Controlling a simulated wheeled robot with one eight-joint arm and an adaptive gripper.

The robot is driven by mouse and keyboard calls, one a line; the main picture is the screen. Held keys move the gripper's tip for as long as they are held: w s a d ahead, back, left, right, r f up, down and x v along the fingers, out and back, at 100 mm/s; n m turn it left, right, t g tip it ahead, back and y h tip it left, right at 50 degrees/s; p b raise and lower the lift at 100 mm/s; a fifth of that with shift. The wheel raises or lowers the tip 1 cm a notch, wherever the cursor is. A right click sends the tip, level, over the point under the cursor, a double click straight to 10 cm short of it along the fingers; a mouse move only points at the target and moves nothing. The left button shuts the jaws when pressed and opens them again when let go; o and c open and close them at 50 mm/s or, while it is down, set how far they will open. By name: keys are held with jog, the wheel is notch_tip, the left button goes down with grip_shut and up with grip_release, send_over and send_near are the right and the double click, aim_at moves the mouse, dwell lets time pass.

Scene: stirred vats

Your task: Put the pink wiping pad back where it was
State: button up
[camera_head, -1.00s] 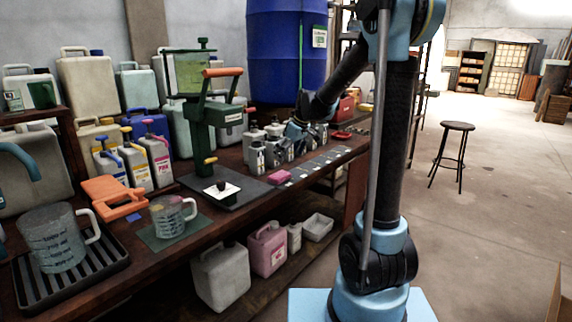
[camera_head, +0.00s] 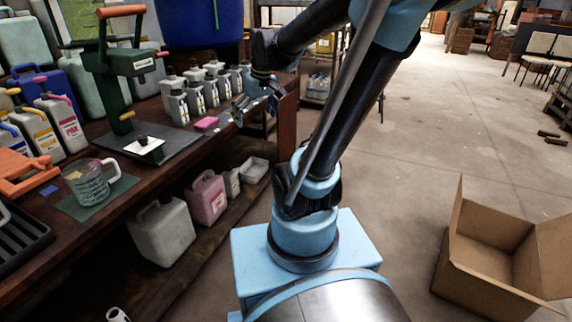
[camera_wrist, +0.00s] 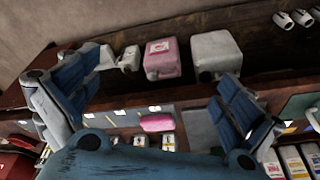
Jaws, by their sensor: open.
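The pink wiping pad (camera_head: 206,123) lies on the dark workbench, just right of the green press's dark base plate (camera_head: 170,150). In the wrist view the pad (camera_wrist: 157,122) shows between my spread fingers, apart from them. My gripper (camera_head: 254,105) is open and empty, over the bench's front edge to the right of the pad. In the wrist view its blue fingers (camera_wrist: 155,95) stand wide apart. A row of small flat marks (camera_wrist: 122,112) runs along the bench beside the pad.
Several grey bottles (camera_head: 180,106) stand behind the pad. The green press (camera_head: 122,75) and a glass measuring jug (camera_head: 88,182) are to the left. Jugs, one pink (camera_head: 207,198), stand on the lower shelf. An open cardboard box (camera_head: 500,250) is on the floor at right.

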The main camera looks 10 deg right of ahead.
jog(key=s+d+f+m, duration=0.2)
jog(key=s+d+f, duration=0.1)
jog(key=s, duration=0.5)
jog(key=s+d+f+m+h, duration=0.1)
jog(key=s+d+f+m, duration=0.1)
jog(key=s+f, duration=0.4)
jog(key=shift+s+d+f+m+g+h, duration=0.35)
jog(key=shift+s+d, duration=0.55)
jog(key=shift+s, duration=0.3)
jog(key=shift+w+f, duration=0.15)
jog(key=shift+w, duration=0.35)
